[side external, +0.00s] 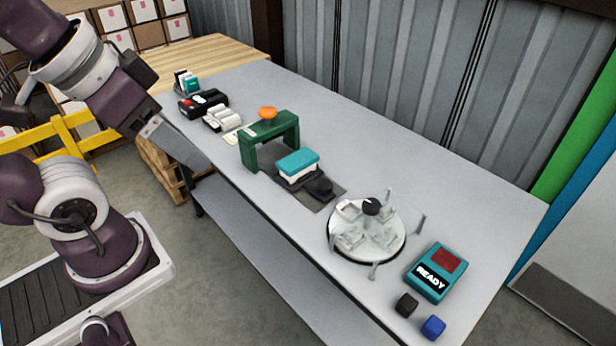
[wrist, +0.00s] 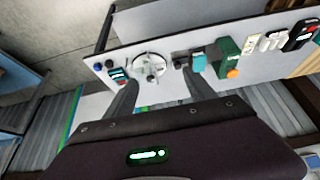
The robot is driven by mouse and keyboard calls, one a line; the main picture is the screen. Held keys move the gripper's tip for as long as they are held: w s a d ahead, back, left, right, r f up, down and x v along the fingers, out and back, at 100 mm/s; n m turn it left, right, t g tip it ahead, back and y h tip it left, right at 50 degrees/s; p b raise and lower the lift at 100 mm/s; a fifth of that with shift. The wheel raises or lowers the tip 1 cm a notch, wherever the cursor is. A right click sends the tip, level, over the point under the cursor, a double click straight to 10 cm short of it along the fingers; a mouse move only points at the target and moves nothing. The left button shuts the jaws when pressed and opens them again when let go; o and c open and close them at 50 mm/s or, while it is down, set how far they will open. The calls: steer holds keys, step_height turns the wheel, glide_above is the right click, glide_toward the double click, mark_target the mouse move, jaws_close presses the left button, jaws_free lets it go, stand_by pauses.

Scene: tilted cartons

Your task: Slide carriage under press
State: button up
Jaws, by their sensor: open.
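The carriage (side external: 298,168) is a white block with a teal top on a dark base, with a black knob (side external: 319,187) at its near right end. It sits on a dark track (side external: 268,157), just outside the green arch-shaped press (side external: 249,153) with an orange knob on top. In the wrist view, the carriage (wrist: 199,62) lies beside the press (wrist: 227,52). My gripper (wrist: 162,77) is open and empty, its fingers apart. In the side view, my gripper (side external: 200,170) is left of the table, well away from the carriage.
A round turntable (side external: 370,259) with pale fixtures stands right of the track. A teal box reading READY (side external: 436,272), a black cube (side external: 405,305) and a blue cube (side external: 433,327) are at the near right. White items and a dark device (side external: 203,103) lie beyond the press.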

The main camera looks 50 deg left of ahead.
steer(key=shift+c, duration=0.2)
steer(key=shift+w+r, duration=0.1)
steer(key=shift+w, duration=0.15)
steer(key=shift+c, duration=0.3)
steer(key=m+g, duration=0.3)
steer(key=g, duration=0.3)
glide_above(325, 184)
step_height(325, 184, down, 26)
steer(key=shift+f, duration=0.1)
step_height(325, 184, down, 7)
steer(key=shift+f, duration=0.1)
jaws_close()
